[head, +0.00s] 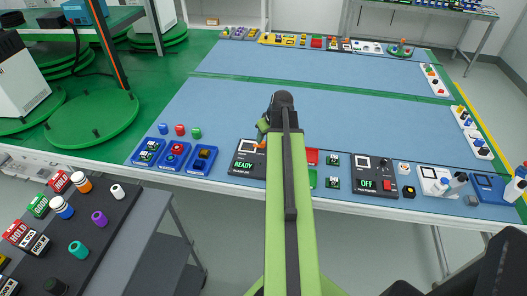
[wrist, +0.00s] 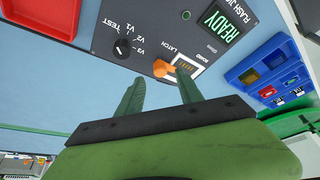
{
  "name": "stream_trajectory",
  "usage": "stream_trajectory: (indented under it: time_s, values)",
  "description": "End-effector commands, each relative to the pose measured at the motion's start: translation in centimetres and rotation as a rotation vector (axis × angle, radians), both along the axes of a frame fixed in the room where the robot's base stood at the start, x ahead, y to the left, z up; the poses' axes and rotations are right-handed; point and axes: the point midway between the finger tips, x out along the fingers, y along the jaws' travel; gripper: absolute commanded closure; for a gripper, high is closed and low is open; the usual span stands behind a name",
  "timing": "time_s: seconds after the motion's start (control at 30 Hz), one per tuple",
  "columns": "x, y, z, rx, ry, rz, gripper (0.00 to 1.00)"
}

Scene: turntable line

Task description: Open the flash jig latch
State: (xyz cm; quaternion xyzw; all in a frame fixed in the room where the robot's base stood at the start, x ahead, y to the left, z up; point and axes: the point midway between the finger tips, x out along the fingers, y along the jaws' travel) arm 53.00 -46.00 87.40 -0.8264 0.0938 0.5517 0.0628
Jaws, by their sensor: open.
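The flash jig (wrist: 150,25) is a dark panel with a lit green READY display; it also shows in the head view (head: 247,163), partly behind my arm. Its orange latch (wrist: 161,68) sits by the word LATCH, beside the board socket (wrist: 187,66). A black rotary knob (wrist: 122,48) marked TEST is to its left. My gripper (wrist: 160,80) is open, with its two green fingers apart and the latch near their tips, between them in the picture. I cannot tell whether a finger touches it. In the head view my gripper (head: 262,128) is mostly hidden by my arm.
A red tray (wrist: 45,30) lies left of the jig in the wrist view and a blue tray (wrist: 262,75) right. In the head view, another black device (head: 375,172) reading OFF stands to the right.

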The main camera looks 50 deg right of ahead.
Motion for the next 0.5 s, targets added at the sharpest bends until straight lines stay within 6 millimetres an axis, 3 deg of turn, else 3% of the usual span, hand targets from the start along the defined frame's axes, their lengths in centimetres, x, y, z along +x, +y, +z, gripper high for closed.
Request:
stream_trajectory:
  time_s: [0.03,0.13,0.5]
  values:
    - [0.5,-0.2,-2.1,0.0,0.0,0.001,0.57]
    - [1.2,-0.3,-3.5,0.0,0.0,0.001,0.57]
    - [1.5,-0.4,-3.8,-0.001,0.0,0.0,0.57]
